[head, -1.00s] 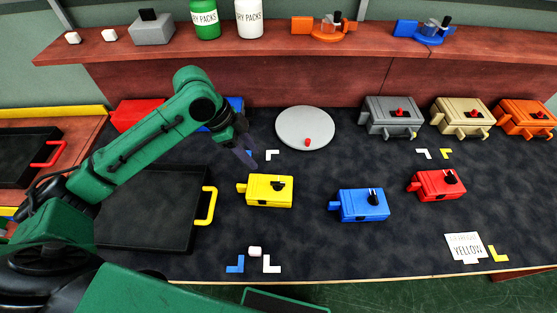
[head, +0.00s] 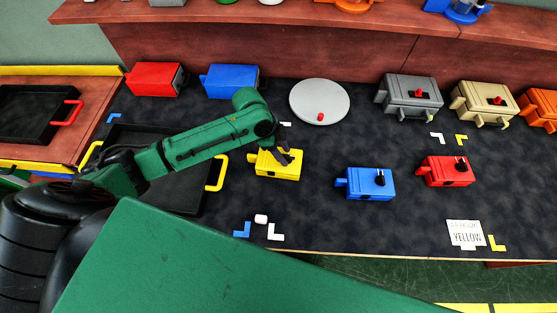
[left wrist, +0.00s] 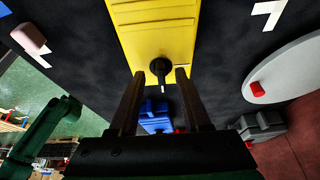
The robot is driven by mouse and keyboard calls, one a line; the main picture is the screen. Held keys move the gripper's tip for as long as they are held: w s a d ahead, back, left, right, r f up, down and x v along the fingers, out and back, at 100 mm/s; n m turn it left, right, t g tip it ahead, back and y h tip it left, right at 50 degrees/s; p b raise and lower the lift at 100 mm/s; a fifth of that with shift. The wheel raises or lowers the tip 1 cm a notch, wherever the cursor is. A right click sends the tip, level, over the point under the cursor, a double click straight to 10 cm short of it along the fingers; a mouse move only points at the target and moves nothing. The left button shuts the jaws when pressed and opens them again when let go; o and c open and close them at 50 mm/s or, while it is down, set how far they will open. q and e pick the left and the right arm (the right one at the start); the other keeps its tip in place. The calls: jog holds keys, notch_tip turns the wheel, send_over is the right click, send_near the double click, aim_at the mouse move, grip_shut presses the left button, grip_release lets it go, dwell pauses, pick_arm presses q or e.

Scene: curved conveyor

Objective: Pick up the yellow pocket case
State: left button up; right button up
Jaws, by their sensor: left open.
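The yellow pocket case (head: 265,170) lies on the dark work surface, left of the blue case. In the left wrist view the yellow case (left wrist: 155,30) is large at the top, with its black knob (left wrist: 160,68) facing the camera. My left gripper (head: 287,156) is above the right part of the yellow case and covers its knob in the head view. In the left wrist view the left gripper (left wrist: 160,76) is open, its two fingers apart on either side of the knob. Whether the fingers touch it, I cannot tell. My right gripper is not in view.
A blue case (head: 358,184) and a red case (head: 435,172) lie to the right. A black tray (head: 180,195) with yellow handles is close on the left. A round grey plate (head: 320,92) with a red knob is behind. A card reading YELLOW (head: 462,236) lies front right.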

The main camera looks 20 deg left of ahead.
pick_arm(q)
grip_shut()
dwell(1.4)
